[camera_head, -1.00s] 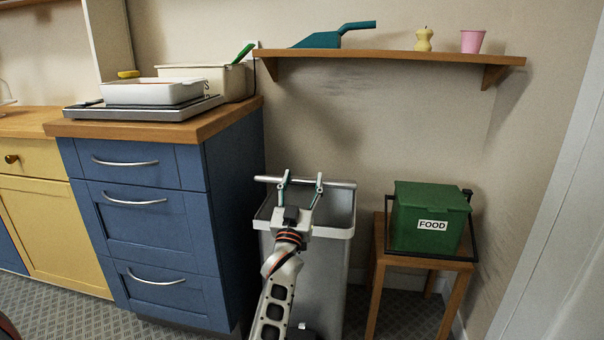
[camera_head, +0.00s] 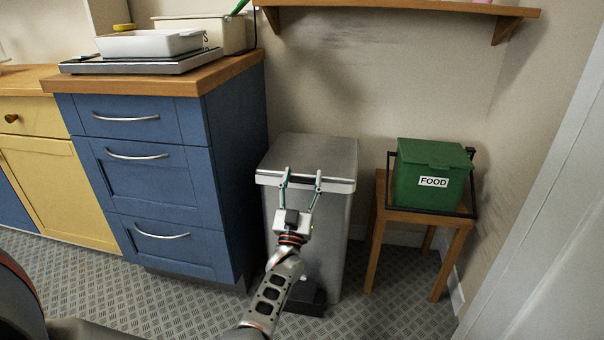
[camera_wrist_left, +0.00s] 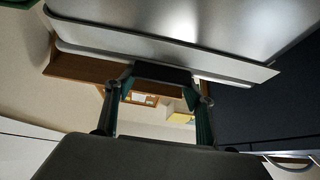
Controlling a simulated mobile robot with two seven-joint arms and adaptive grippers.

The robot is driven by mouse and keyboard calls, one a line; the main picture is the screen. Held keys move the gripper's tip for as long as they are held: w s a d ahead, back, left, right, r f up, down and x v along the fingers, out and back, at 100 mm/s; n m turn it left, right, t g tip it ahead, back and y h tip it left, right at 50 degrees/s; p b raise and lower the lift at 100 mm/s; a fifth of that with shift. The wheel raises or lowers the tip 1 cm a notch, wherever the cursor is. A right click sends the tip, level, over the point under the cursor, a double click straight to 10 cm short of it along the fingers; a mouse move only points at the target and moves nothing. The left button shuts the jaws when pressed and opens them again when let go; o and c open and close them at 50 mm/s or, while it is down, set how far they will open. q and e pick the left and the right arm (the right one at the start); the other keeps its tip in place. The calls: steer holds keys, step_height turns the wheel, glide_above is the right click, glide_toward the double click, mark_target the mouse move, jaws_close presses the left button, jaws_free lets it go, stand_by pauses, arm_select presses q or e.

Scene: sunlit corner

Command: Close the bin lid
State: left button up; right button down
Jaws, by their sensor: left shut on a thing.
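The grey metal bin (camera_head: 335,225) stands on the floor between the blue cabinet and the small wooden table. Its flat lid (camera_head: 310,150) lies down over the top of the bin, looking level and closed or nearly so; any small gap at the rim cannot be told. My left gripper (camera_head: 303,176) is at the lid's front edge, shut on it, with its fingers reaching up from the front. In the left wrist view, the lid (camera_wrist_left: 160,40) crosses above the fingers (camera_wrist_left: 160,88). My right gripper is not in view.
The blue drawer cabinet (camera_head: 150,190) stands close on the bin's left. A wooden table (camera_head: 375,230) with a green food box (camera_head: 430,175) is on its right. A shelf (camera_head: 400,15) hangs above. Patterned floor (camera_head: 380,315) in front is free.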

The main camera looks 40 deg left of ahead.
arm_select(q)
steer(key=shift+s+d+f+h, duration=0.1)
steer(key=shift+d+f+h, duration=0.05)
steer(key=shift+f, duration=0.6)
steer(key=shift+s+d+f+h, duration=0.1)
steer(key=shift+f+h, duration=0.05)
steer(key=shift+f, duration=0.55)
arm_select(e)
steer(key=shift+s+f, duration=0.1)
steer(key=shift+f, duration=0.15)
arm_select(q)
steer(key=o, duration=1.6)
steer(key=shift+o, duration=0.2)
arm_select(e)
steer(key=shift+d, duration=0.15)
arm_select(q)
steer(key=shift+g, duration=0.3)
steer(key=shift+a, duration=0.1)
steer(key=shift+r, duration=0.65)
step_height(320, 180, up, 11)
steer(key=shift+w+r+t, duration=0.15)
steer(key=shift+w+t, duration=0.05)
steer(key=shift+t, duration=0.2)
